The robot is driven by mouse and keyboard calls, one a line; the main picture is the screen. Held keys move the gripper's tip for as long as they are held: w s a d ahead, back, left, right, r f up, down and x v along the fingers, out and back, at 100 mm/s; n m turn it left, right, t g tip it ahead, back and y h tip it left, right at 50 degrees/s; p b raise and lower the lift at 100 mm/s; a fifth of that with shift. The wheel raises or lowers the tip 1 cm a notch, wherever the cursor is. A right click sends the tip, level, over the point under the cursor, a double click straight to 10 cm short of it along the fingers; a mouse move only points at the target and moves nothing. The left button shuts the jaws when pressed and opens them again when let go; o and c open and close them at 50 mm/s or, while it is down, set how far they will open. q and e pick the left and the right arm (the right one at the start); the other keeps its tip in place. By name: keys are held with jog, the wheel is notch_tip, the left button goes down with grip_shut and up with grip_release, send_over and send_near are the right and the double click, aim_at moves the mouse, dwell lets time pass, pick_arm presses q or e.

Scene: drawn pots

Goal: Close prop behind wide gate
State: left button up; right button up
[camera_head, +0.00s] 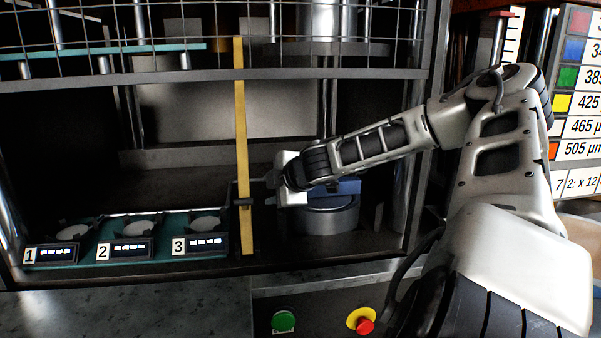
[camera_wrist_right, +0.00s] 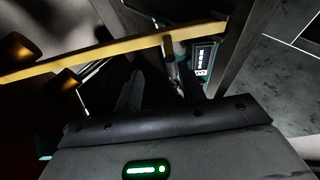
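A yellow upright bar (camera_head: 241,130), which looks like the prop, stands in the front opening of a dark cabinet. It also crosses the right wrist view (camera_wrist_right: 110,52). A wide wire-mesh gate (camera_head: 140,75) with a grey lower rail spans the top of the opening. My right gripper (camera_head: 256,192) is at the bar's lower part, coming from the right. Dark fingers (camera_wrist_right: 158,85) point towards the bar in the wrist view. Whether they grip it or a small fitting on it I cannot tell. My left gripper is not in view.
Left of the bar is a teal tray (camera_head: 60,262) with numbered round stations. A round grey pot-like unit (camera_head: 328,218) stands behind my right wrist. A green button (camera_head: 283,321) and a red knob (camera_head: 364,326) are on the front panel. A coloured label board (camera_head: 580,90) is at right.

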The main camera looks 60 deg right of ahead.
jog(key=v, duration=1.2)
jog(key=shift+s+a+r, duration=0.15)
jog(key=shift+a+r, duration=0.05)
jog(key=shift+r, duration=0.15)
dwell(0.5)
dwell(0.5)
